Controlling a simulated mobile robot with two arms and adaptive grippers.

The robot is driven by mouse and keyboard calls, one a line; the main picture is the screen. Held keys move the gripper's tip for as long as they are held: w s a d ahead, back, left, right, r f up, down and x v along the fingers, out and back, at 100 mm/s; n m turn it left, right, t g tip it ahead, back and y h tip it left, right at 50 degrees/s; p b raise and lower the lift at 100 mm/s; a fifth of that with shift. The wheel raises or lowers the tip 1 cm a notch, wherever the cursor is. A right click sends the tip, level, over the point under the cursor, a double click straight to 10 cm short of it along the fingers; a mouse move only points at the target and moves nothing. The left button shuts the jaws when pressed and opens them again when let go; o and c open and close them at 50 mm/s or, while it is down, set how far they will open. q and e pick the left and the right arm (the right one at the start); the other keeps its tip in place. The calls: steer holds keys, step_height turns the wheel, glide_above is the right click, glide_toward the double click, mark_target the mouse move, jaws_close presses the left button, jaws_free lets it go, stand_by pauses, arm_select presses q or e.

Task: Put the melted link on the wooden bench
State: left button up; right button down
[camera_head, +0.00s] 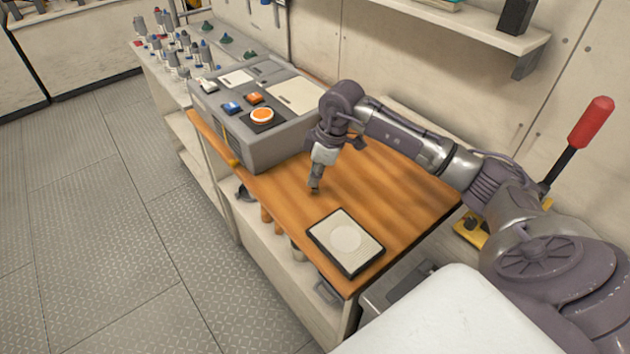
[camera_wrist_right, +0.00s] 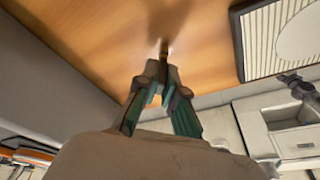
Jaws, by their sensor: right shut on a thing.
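The wooden bench (camera_head: 405,195) has a bare orange-brown top in the head view. It also fills the upper left of the wrist view (camera_wrist_right: 85,40). My right gripper (camera_head: 315,188) points down over the bench, between the grey console and the square pad. In the wrist view, its fingers (camera_wrist_right: 160,72) are closed together on a small piece at the tips. The piece, presumably the melted link (camera_wrist_right: 163,49), is mostly hidden by the fingers. It is very close to the bench top; I cannot tell whether it touches. My left gripper is not in view.
A black-framed pad with a pale disc (camera_head: 345,238) lies at the bench's near end. A grey console (camera_head: 262,115) with coloured buttons stands at the far end. A red-handled lever (camera_head: 590,125) stands at the right. Bench top right of my gripper is clear.

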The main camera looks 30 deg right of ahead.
steer(key=shift+s, duration=0.1)
steer(key=c, duration=1.3)
jaws_free()
steer(key=v, duration=1.2)
steer(key=shift+b, duration=0.4)
